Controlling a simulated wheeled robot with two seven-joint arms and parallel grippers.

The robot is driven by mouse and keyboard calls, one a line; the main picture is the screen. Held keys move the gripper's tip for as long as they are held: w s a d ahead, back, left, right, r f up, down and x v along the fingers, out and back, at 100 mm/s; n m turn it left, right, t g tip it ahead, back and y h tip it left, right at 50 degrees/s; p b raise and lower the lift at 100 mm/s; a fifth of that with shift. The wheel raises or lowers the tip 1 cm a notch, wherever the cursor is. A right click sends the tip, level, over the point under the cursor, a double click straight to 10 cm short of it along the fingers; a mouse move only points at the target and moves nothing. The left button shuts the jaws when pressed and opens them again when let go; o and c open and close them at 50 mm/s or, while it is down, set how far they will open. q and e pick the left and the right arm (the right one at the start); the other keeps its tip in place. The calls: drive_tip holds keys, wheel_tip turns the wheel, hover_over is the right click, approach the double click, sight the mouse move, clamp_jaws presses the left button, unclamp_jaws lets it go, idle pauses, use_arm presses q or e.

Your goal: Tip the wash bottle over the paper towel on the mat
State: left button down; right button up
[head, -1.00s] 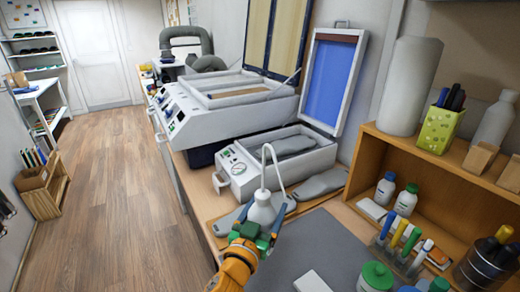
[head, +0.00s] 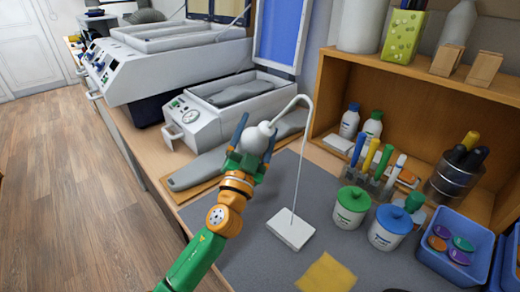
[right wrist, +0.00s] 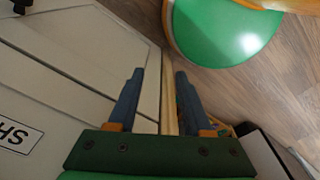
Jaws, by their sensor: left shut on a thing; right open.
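The white wash bottle (head: 257,137) is held by my left gripper (head: 250,145), which is shut on its body. The bottle is tilted to the right, and its thin bent spout arches over the mat. A thin pale line runs from the spout end down to the white paper towel (head: 290,231); it looks like a stream. The towel lies flat on the dark grey mat (head: 245,238). The gripper fingers hide part of the bottle. My right gripper (right wrist: 155,88) is open and empty in the right wrist view, away from the mat.
A yellow cloth (head: 326,273) lies near the mat's front. Grey insoles (head: 200,167) lie left of the mat, before the forming machine (head: 190,118).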

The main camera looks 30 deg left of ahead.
use_arm(q)
drive_tip(key=m+t+h+b, duration=0.1)
drive_tip(key=m+b, duration=0.1)
drive_tip(key=m+t+h+b, duration=0.1)
drive_tip(key=m+b, duration=0.1)
drive_tip(key=shift+a+m+h+b, duration=0.1)
drive_tip(key=shift+m+h+b, duration=0.2)
drive_tip(key=shift+m, duration=0.1)
drive_tip(key=shift+a+r+m+h+b, duration=0.15)
drive_tip(key=shift+m+h+b, duration=0.3)
drive_tip(key=shift+m, duration=0.25)
drive_tip(key=shift+r+t, duration=0.2)
drive_tip(key=shift+t, duration=0.1)
